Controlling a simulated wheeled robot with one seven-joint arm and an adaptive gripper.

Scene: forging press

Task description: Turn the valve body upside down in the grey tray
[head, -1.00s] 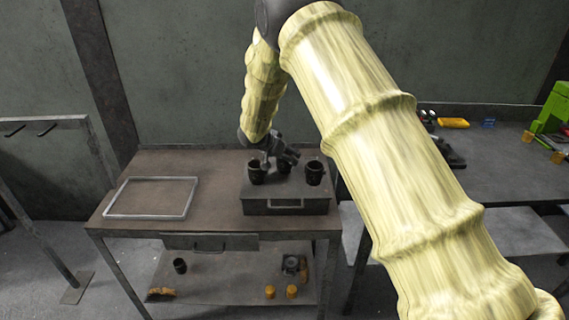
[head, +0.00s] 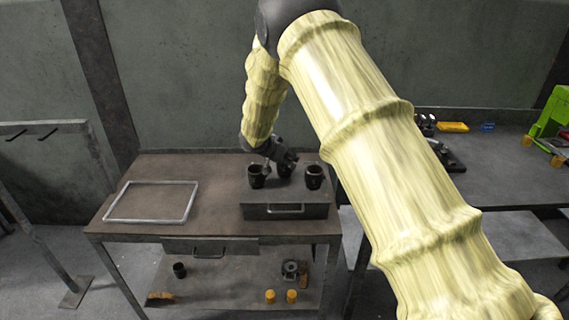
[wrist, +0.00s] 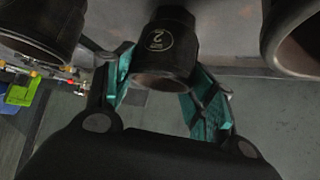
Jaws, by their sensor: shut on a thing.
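My gripper (head: 284,160) is at the rear of the dark box on the left table. It is shut on a dark, cup-like valve body (head: 285,171). In the wrist view the teal finger pads (wrist: 200,100) lie on both sides of this valve body (wrist: 165,50), which bears a round mark with a 2. Its base is hard to see, so I cannot tell whether it touches the box. Two similar dark cups stand on the box, one at left (head: 257,177) and one at right (head: 314,178). The grey tray (head: 149,219), a shallow rectangular frame, lies empty at left.
The dark box (head: 265,212) with a front handle stands at the table's right end. The tabletop (head: 215,200) between tray and box is clear. A second bench (head: 500,185) stands at right.

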